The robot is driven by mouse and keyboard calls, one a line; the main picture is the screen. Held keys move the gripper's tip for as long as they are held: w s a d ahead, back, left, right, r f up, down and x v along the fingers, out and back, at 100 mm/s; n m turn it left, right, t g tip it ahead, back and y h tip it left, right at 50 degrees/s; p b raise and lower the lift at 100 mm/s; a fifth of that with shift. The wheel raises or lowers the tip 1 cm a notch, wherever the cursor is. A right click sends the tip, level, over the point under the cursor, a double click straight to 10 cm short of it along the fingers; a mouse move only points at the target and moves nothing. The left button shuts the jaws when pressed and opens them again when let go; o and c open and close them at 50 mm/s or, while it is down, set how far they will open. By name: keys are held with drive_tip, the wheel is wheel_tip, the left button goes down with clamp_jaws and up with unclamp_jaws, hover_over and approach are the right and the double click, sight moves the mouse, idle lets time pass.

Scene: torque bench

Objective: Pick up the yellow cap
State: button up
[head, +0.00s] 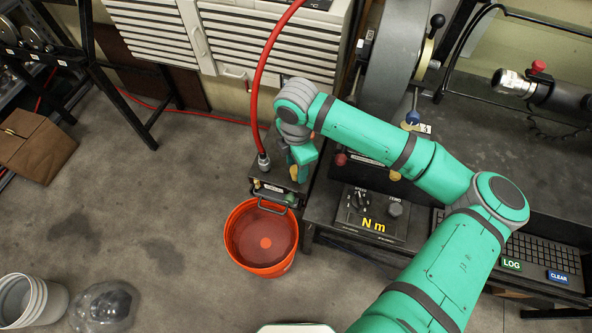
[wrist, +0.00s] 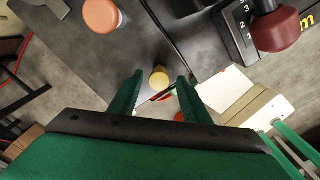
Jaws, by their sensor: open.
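A small round yellow cap (wrist: 159,77) shows in the wrist view, between and just beyond my two fingertips. My gripper (wrist: 160,84) is open, with one finger on each side of the cap in the picture. I cannot tell whether either finger touches it. In the head view my gripper (head: 299,163) is over the dark box with the red hose, at the left end of the bench. A small yellowish patch (head: 294,173) shows at the gripper there; I cannot tell for sure that it is the cap.
A red hose (head: 258,85) rises from the dark box (head: 270,180) close to my gripper. An orange bucket (head: 262,263) stands below. A torque display (head: 368,215) is to the right. A dark red knob (wrist: 275,30) and a salmon disc (wrist: 102,15) show in the wrist view.

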drive_tip(key=shift+f, duration=0.4)
drive_tip(key=shift+w, duration=0.1)
clamp_jaws()
drive_tip(key=shift+r, duration=0.1)
drive_tip(key=shift+w+r, duration=0.1)
drive_tip(key=shift+r, duration=0.45)
drive_tip(key=s+d+r, duration=0.9)
drive_tip(key=s+r, duration=0.1)
drive_tip(key=r, duration=0.1)
drive_tip(key=shift+s+d+r, duration=0.2)
drive_tip(key=shift+s+r, duration=0.15)
drive_tip(key=shift+s, duration=0.05)
